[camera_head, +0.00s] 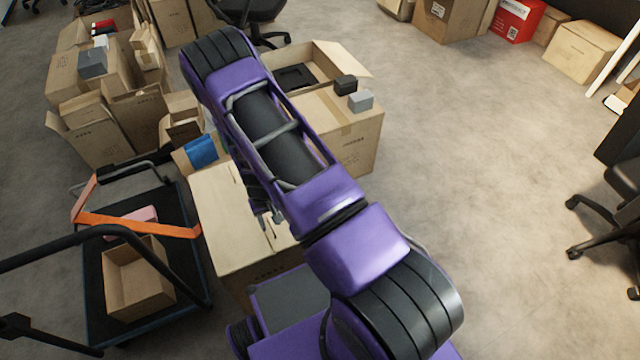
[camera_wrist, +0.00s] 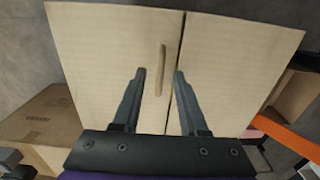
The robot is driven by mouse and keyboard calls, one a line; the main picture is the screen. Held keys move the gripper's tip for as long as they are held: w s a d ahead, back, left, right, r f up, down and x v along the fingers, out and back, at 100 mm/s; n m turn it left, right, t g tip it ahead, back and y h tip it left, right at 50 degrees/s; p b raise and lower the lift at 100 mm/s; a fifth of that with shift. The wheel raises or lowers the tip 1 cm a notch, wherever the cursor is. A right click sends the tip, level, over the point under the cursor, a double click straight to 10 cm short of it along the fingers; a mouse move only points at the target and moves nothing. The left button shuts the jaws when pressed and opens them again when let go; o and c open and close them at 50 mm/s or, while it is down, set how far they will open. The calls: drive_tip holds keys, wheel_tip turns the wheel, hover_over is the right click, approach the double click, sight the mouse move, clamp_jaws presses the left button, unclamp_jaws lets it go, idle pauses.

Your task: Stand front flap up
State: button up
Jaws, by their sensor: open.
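The carton (camera_head: 222,220) stands beside my base in the head view, below my arm, which covers its right part. In the wrist view its tan top (camera_wrist: 105,50) fills the middle, with two flaps lying flat and a dark seam between them. I cannot tell which flap the task calls front. My gripper (camera_wrist: 159,73) is open and empty, its fingertips on either side of the slot. In the head view my gripper (camera_head: 268,214) is mostly hidden by my arm. Whether the fingertips touch the cardboard is unclear.
A dark cart (camera_head: 190,290) with an orange strap (camera_head: 140,224) and a small open box (camera_head: 135,285) stands to the left. A larger carton (camera_head: 355,140) with small boxes on it stands behind. More cartons (camera_head: 110,120) crowd the upper left.

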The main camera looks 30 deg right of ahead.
drive_tip(key=shift+f+b, duration=0.8)
drive_tip(key=shift+b, duration=0.1)
drive_tip(key=shift+r, duration=0.1)
clamp_jaws()
